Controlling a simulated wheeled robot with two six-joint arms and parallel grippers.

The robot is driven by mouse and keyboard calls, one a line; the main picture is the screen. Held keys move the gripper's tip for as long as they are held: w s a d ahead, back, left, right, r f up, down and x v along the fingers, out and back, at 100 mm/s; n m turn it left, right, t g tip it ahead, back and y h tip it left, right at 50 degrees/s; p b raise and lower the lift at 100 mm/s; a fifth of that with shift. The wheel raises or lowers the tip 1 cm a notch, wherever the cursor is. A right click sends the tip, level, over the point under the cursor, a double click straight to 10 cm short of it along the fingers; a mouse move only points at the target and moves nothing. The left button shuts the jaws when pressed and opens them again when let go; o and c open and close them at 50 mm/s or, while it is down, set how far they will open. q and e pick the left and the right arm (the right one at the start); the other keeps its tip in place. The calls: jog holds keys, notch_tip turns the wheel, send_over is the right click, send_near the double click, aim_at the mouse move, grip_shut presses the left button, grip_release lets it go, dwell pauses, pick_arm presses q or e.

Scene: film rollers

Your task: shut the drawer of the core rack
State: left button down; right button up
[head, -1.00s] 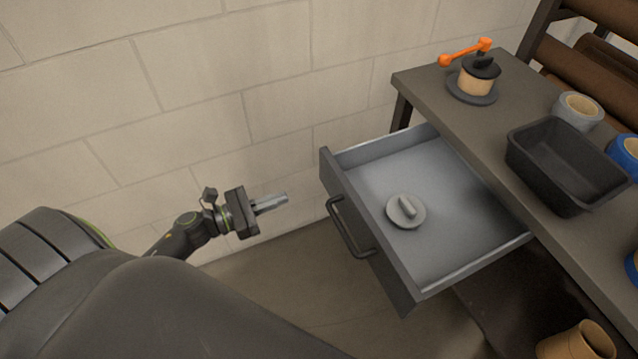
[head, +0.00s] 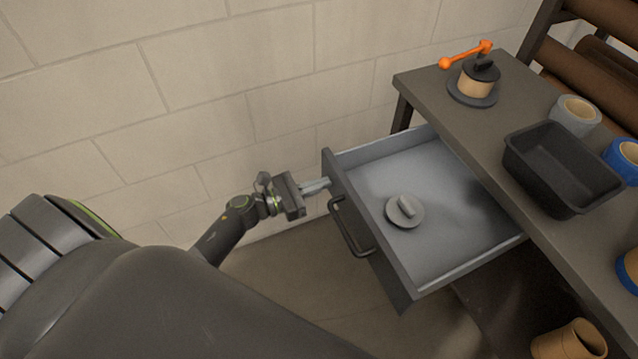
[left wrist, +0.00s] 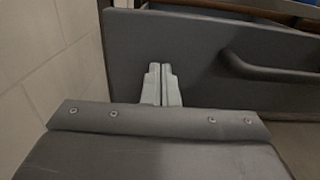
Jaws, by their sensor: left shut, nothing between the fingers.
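The grey drawer (head: 440,215) of the core rack stands pulled out from under the worktop. A pale round piece with a raised grip (head: 405,211) lies inside it. The drawer's dark bar handle (head: 348,228) is on its front panel and also shows in the left wrist view (left wrist: 262,70). My left gripper (head: 326,184) is shut and empty. Its fingertips are at the front panel, on the wall side of the handle; I cannot tell if they touch. In the left wrist view the closed fingers (left wrist: 161,68) point at the panel (left wrist: 190,40). My right gripper is out of view.
The worktop (head: 440,92) holds a black tray (head: 560,165), tape rolls (head: 577,112) and a spindle with an orange crank (head: 478,70). A brick wall (head: 200,90) runs close behind my left arm. A cardboard core (head: 570,342) stands low at the right.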

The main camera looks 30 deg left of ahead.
pick_arm(q)
jog(key=b, duration=0.6)
send_near(409, 161)
notch_tip(409, 161, up, 4)
jog(key=shift+s+a+f, duration=0.1)
jog(key=shift+f, duration=0.05)
jog(key=b+x, duration=0.2)
jog(key=x, duration=0.3)
jog(key=shift+w, duration=0.25)
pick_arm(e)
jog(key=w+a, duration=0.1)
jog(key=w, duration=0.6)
pick_arm(q)
jog(key=b+x, duration=0.2)
jog(key=x, duration=0.3)
jog(key=shift+s+b, duration=0.15)
jog(key=shift+b, duration=0.2)
jog(key=shift+d, duration=0.2)
jog(key=shift+w+r, duration=0.2)
jog(key=shift+r, duration=0.15)
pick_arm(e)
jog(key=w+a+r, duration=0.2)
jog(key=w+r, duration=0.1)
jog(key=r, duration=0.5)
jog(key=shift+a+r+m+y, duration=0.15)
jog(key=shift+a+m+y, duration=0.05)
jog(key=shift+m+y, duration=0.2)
pick_arm(q)
jog(key=shift+r, duration=0.1)
